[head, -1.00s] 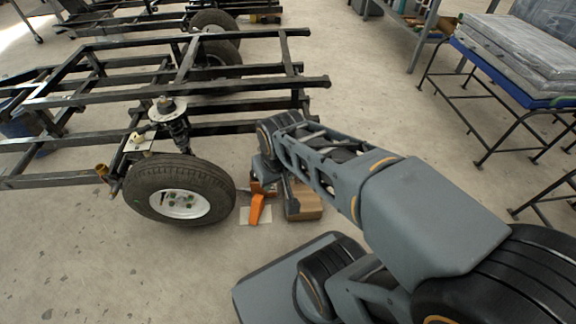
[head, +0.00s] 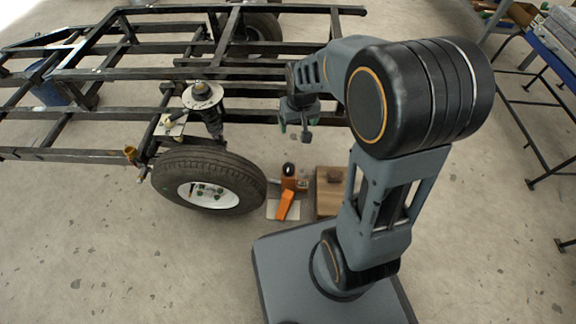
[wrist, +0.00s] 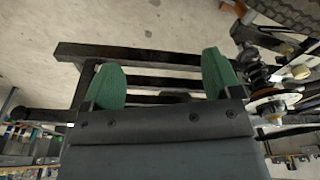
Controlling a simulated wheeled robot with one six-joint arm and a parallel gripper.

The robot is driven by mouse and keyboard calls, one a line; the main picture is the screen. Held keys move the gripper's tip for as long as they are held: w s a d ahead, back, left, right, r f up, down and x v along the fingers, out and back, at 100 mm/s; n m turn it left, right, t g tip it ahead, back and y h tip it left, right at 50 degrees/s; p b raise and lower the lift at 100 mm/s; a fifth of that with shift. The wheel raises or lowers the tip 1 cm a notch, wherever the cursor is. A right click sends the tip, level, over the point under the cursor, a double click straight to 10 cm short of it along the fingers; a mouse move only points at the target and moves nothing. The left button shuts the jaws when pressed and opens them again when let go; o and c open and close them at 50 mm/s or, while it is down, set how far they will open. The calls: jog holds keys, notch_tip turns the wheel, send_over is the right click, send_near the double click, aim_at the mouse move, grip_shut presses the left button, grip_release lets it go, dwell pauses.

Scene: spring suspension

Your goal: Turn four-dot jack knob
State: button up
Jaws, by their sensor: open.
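An orange jack (head: 285,205) stands on the floor to the right of the wheel (head: 208,182), with a dark round knob (head: 289,169) at its upper end. Dots on the knob are too small to make out. My gripper (head: 295,131) is raised above the jack near the frame's end, open and apart from it. In the wrist view, its two green fingers (wrist: 161,78) are spread with nothing between them. The jack does not show in the wrist view.
The black chassis frame (head: 110,72) spans the left and back. A spring strut (head: 212,118) with a pale top disc (head: 202,95) stands above the wheel. A wooden block (head: 328,204) lies right of the jack. Dark metal racks (head: 535,120) stand right. Front floor is clear.

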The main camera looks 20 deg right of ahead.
jog(key=w+f, duration=0.5)
jog(key=f, duration=0.2)
jog(key=g+p, duration=0.1)
send_over(288, 167)
notch_tip(288, 167, down, 9)
jog(key=shift+n+g, duration=0.3)
jog(key=shift+n, duration=0.1)
notch_tip(288, 167, down, 24)
jog(key=b, duration=0.5)
jog(key=shift+w, duration=0.15)
jog(key=shift+r, duration=0.1)
jog(key=shift+d, duration=0.1)
jog(key=c, duration=0.9)
